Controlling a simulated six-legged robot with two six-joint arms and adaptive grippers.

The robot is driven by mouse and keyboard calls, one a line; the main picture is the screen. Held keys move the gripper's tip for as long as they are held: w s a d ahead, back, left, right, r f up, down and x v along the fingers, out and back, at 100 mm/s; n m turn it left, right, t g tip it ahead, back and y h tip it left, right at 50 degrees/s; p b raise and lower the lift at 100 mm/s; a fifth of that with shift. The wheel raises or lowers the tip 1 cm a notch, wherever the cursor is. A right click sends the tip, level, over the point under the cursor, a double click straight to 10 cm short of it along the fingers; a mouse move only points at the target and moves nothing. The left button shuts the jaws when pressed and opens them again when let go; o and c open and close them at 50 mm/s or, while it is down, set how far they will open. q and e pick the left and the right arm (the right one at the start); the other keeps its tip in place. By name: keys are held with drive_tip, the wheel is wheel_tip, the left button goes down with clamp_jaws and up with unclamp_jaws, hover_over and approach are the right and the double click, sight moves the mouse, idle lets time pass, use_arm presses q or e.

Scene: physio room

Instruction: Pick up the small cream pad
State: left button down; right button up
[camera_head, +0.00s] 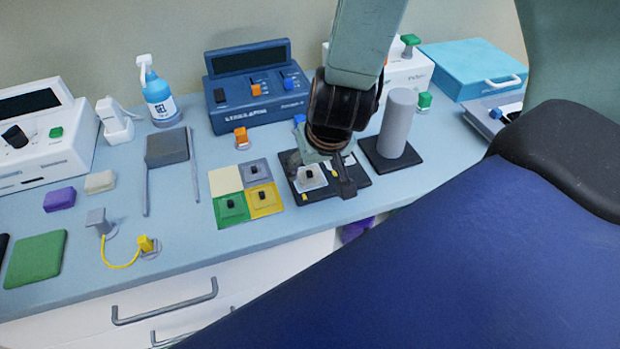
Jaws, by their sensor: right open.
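A small cream pad (310,178) with a dark knob on top lies on the black tray (333,186). My right gripper (324,170) points down over this tray, with its fingers apart and one finger close to the pad. The gripper hides part of the tray, and I cannot tell whether it touches the pad. Left of the tray is a board of coloured squares. Its cream square (225,181) is bare, and grey, green and yellow pads sit on the others. My left gripper is not in view.
A grey cylinder (397,123) stands on a black base just right of my gripper. A blue device (259,88) stands behind. A cream block (100,181) and a purple block (59,200) lie at left. A blue padded couch (480,250) fills the lower right.

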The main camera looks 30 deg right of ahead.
sight(309, 175)
drive_tip(key=shift+b+x, duration=0.3)
drive_tip(key=shift+x, duration=0.65)
drive_tip(key=shift+d+f, duration=0.1)
drive_tip(key=shift+f, duration=0.25)
drive_tip(key=shift+w+a, duration=0.4)
drive_tip(key=shift+s+d+r, duration=0.1)
drive_tip(key=shift+s+d, duration=0.25)
drive_tip(key=c, duration=0.5)
drive_tip(key=shift+w+a, duration=0.25)
drive_tip(key=shift+a, duration=0.05)
drive_tip(key=c, duration=0.5)
drive_tip(key=shift+s+d, duration=0.15)
clamp_jaws()
